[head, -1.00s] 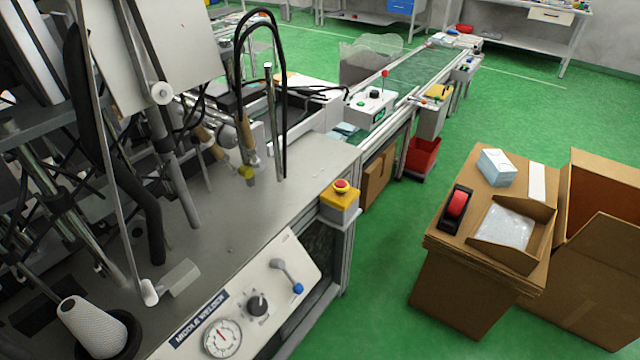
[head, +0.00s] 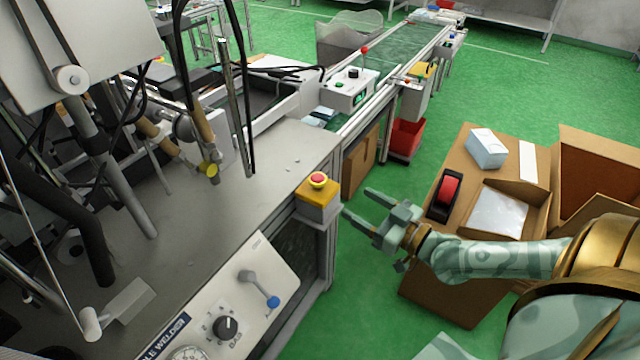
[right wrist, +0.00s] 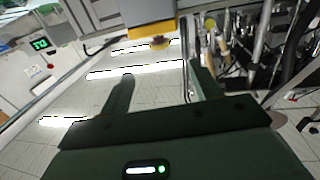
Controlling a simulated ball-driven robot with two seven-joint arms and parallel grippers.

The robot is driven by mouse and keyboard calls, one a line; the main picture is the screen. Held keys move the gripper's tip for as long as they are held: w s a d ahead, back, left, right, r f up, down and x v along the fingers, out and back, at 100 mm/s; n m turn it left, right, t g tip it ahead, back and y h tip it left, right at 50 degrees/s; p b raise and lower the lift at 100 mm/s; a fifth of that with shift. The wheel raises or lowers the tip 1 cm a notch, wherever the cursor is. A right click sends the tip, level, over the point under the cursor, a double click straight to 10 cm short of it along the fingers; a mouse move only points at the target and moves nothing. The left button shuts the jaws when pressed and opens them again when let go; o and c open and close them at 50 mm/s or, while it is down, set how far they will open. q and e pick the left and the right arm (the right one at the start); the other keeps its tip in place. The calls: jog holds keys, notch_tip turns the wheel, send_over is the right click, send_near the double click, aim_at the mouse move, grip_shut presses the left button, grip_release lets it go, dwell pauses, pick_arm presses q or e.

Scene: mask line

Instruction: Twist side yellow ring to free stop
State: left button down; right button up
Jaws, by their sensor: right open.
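The stop button (head: 319,179) has a red cap with a yellow ring around it. It sits on a yellow-topped grey box (head: 317,197) at the right edge of the grey machine table. My right gripper (head: 357,202) is open and empty, to the right of the box and apart from it, with its fingers pointing toward it. My left gripper is not in view.
The welder panel (head: 240,305) with a blue-tipped lever (head: 273,302) lies below the stop box. Hoses and rods stand at the left. A cardboard stand (head: 455,185) with a tape dispenser (head: 447,193) is behind my right arm. Green floor is clear between table and stand.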

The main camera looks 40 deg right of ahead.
aim_at(325, 184)
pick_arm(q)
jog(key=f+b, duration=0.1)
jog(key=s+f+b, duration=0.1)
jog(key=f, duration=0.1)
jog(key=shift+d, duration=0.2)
pick_arm(e)
jog(key=x, duration=1.1)
jog(key=shift+w+a, duration=0.15)
jog(key=shift+w, duration=0.15)
